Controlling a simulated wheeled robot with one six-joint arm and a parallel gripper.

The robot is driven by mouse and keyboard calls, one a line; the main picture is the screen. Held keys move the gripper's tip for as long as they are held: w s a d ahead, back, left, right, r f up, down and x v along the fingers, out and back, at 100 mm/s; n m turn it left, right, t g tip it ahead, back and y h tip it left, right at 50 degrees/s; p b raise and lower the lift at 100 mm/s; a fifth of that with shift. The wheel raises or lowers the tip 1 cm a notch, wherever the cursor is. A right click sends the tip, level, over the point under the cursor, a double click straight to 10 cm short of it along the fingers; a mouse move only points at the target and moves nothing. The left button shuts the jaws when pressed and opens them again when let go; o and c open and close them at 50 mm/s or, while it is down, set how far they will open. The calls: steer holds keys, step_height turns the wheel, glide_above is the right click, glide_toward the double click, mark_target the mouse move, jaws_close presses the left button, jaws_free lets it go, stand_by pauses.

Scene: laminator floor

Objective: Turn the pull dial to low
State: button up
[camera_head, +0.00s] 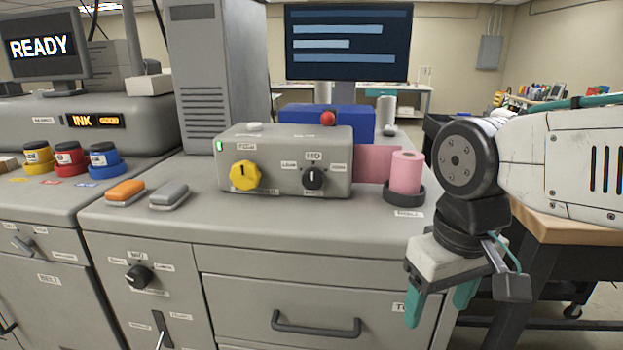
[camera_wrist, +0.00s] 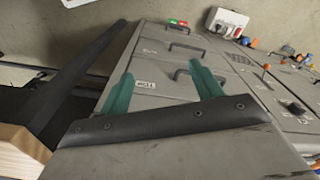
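Two black dials show in the head view. One (camera_head: 313,178) is on the front of the grey control box (camera_head: 285,160); its white mark points up toward a "MID" label, with smaller labels on either side. The other (camera_head: 139,277) is on the cabinet front below, also with small labels around it. The label texts are too small to tell which is the pull dial. My gripper (camera_head: 440,298) hangs at the right, pointing down beside the cabinet's right end, well away from both dials. Its teal fingers are apart and empty, also in the wrist view (camera_wrist: 162,90).
A yellow knob (camera_head: 245,175) is left of the box dial. A pink roll (camera_head: 406,172) stands right of the box. Orange (camera_head: 125,190) and grey (camera_head: 169,194) blocks lie on the counter's left. A drawer handle (camera_head: 315,325) juts out below. A wooden bench (camera_head: 560,231) is at right.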

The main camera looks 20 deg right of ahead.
mark_target(312, 177)
steer(key=w+a+r, duration=0.2)
steer(key=w, duration=0.5)
steer(key=w+a+r+m+t, duration=0.1)
steer(key=w+a+r, duration=0.1)
steer(key=w, duration=0.5)
steer(key=w+a+r+m+t, duration=0.1)
steer(key=w+a+r, duration=0.1)
steer(key=w, duration=0.5)
steer(key=shift+w+a+r, duration=0.3)
steer(key=shift+a+r, duration=0.05)
steer(key=shift+r, duration=0.25)
steer(key=w+a+r+m+t, duration=0.2)
steer(key=w+r+m, duration=0.25)
steer(key=w, duration=0.35)
steer(key=shift+n, duration=0.25)
steer(key=x, duration=0.6)
steer(key=shift+w+d+f, duration=0.1)
steer(key=shift+w+f, duration=0.2)
steer(key=c, duration=1)
